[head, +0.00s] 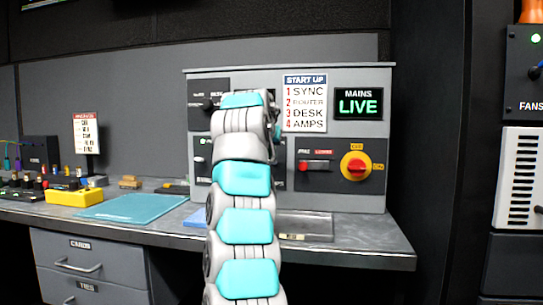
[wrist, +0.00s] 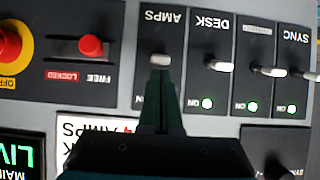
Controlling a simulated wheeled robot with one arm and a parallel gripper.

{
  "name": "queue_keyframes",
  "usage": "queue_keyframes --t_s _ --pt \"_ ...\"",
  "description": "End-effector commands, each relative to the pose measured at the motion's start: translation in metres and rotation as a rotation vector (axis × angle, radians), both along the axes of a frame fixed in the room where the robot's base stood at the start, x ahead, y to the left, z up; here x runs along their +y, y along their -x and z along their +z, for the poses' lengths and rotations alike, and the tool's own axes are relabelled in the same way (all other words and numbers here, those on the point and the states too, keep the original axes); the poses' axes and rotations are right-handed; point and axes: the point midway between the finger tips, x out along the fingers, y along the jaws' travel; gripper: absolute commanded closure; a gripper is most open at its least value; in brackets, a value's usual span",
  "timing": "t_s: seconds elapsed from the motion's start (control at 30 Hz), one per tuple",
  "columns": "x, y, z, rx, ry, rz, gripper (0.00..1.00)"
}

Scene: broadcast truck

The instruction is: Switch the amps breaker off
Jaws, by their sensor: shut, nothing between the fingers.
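The amps breaker (wrist: 160,60) shows in the wrist view, which looks at the panel upside down. It is a pale lever under the inverted AMPS label. My gripper (wrist: 162,84) is shut and empty, its fingertips just at the lever; I cannot tell whether they touch it. The fingers cover the area where an indicator lamp could be, so the amps lamp is not visible. In the head view my arm hides the breaker and my gripper.
Beside it are the desk breaker (wrist: 219,67), an unreadable one (wrist: 271,71) and the sync breaker (wrist: 308,75), with green lamps lit. A red locking slider (wrist: 90,46) and a red-yellow mains knob (head: 356,166) are close by. The MAINS sign (head: 358,104) reads LIVE.

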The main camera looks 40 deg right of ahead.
Motion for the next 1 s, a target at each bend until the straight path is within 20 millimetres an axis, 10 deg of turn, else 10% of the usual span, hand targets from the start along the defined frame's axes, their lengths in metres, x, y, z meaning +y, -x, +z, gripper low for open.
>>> queue_keyframes --t_s 1.0 --pt "0.0039 -0.003 -0.0119 -0.095 0.112 -0.001 1.0"
